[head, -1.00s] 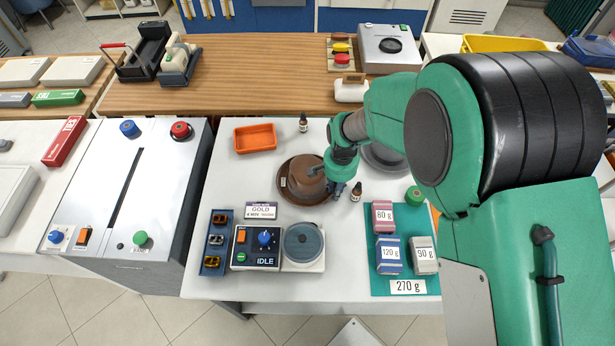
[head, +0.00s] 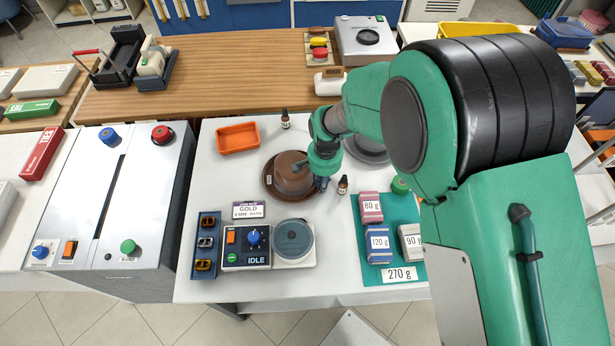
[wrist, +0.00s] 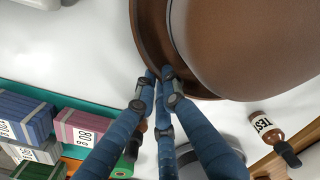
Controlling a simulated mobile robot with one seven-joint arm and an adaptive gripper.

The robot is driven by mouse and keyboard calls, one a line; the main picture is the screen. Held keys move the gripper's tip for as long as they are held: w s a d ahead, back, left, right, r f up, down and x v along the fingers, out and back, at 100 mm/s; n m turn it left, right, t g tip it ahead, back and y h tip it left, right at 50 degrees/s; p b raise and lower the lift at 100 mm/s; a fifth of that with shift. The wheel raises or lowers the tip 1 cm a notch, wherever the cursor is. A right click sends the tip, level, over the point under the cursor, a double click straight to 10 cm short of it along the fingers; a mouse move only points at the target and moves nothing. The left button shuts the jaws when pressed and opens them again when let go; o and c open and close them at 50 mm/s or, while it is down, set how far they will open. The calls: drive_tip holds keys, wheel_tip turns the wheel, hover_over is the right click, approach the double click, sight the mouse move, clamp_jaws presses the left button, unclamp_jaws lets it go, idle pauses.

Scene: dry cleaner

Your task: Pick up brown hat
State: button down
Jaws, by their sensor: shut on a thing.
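The brown hat (head: 292,178) is at the middle of the white table (head: 340,265), crown up, with a small tag on its left side. In the wrist view its rounded crown (wrist: 245,40) and darker brim fill the top. My gripper (head: 323,183) is at the hat's right edge. In the wrist view my blue fingertips (wrist: 160,74) come together at the brim's edge, shut on it. The arm hides part of the area behind the hat. I cannot tell whether the hat is clear of the table.
A dropper bottle (head: 342,185) stands close right of my gripper, another bottle (head: 285,119) behind the hat. An orange tray (head: 238,137) is back left. The IDLE control box (head: 246,247) and labelled weights (head: 378,243) are in front. A grey round object (head: 366,150) is partly behind my arm.

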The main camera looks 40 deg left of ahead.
drive_tip(key=shift+r, duration=0.15)
wheel_tip(320, 180, up, 10)
drive_tip(key=p, duration=0.2)
